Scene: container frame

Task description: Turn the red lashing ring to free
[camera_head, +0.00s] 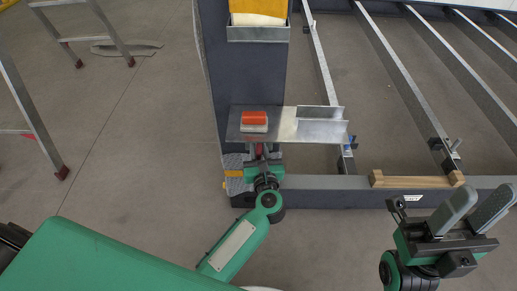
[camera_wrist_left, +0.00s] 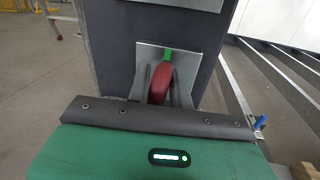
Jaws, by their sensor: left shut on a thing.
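The red lashing ring (camera_wrist_left: 160,82) stands out from a pale metal plate (camera_wrist_left: 146,54) on the dark post in the left wrist view. A green piece (camera_wrist_left: 168,57) shows at its upper end. In the head view only a sliver of red shows below the shelf. My left gripper (camera_head: 259,152) is at the post, just below the shelf, with its jaws shut on the ring. My right gripper (camera_head: 474,210) is open and empty at the lower right, apart from the frame.
A metal shelf (camera_head: 284,130) with a red-and-white block (camera_head: 254,122) juts out just above my left gripper. A wooden bar (camera_head: 412,181) lies on the frame's front beam. Rails with blue-handled fittings (camera_head: 350,141) run behind. A ladder (camera_head: 32,115) stands at left.

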